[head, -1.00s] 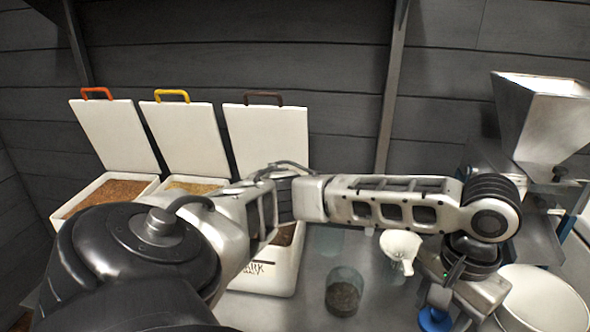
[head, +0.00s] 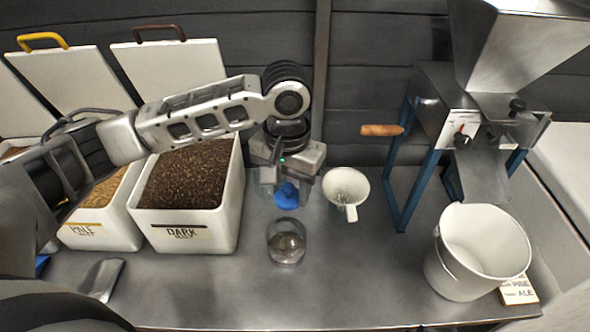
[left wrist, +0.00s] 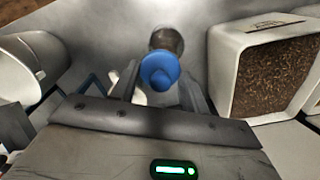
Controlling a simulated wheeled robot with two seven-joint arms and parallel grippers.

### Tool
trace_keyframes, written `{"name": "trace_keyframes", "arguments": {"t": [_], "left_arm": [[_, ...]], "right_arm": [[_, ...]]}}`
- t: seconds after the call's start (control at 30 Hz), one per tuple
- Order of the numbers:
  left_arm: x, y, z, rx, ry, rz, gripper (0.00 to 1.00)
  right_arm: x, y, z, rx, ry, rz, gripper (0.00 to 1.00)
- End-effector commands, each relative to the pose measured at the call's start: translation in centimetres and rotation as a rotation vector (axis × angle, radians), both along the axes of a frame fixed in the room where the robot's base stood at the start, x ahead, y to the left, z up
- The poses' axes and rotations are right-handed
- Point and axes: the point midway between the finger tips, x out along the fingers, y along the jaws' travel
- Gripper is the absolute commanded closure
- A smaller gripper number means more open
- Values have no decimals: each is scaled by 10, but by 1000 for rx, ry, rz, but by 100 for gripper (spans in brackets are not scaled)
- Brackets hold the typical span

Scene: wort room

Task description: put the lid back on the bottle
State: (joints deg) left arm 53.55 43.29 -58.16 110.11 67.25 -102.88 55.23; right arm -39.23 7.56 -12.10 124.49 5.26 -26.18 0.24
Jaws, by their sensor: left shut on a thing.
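My left gripper (head: 288,188) is shut on a blue lid (head: 287,197), which hangs from the fingers above the counter. In the left wrist view the blue lid (left wrist: 160,72) sits between the two fingers. The bottle (head: 286,242) is a clear glass vessel with dark contents, standing upright on the counter with no lid on it. In the head view it is just below the lid; in the left wrist view the bottle (left wrist: 166,40) is beyond the lid, partly hidden by it. Lid and bottle look apart. My right gripper is not in view.
A white funnel-like cup (head: 346,188) stands right of the gripper. The dark-grain bin (head: 190,232) is at left. A metal scoop (head: 102,278), white bucket (head: 458,272) and grain mill (head: 480,120) are also on the counter. The front counter is mostly clear.

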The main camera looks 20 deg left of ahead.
Motion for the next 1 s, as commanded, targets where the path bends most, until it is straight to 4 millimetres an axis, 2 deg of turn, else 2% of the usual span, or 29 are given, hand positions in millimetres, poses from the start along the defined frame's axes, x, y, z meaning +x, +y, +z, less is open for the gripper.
{"name": "trace_keyframes", "arguments": {"t": [0.03, 0.07, 0.2, 0.33, 0.47, 0.93, 1.0], "left_arm": [[6, 0, 5, -9, 13, -14, 76], [10, 0, 0, -13, 13, -27, 76], [22, 8, -27, -10, 7, -99, 76], [24, 16, -51, 6, 2, -160, 76], [24, 20, -67, 17, -4, -193, 76], [24, 21, -114, 19, -8, -196, 76], [24, 21, -115, 18, -6, -195, 76]], "right_arm": [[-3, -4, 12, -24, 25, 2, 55], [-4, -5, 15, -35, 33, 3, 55], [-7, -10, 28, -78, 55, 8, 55], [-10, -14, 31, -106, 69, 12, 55], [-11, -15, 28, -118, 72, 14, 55], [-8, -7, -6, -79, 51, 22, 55], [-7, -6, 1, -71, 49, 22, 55]]}}
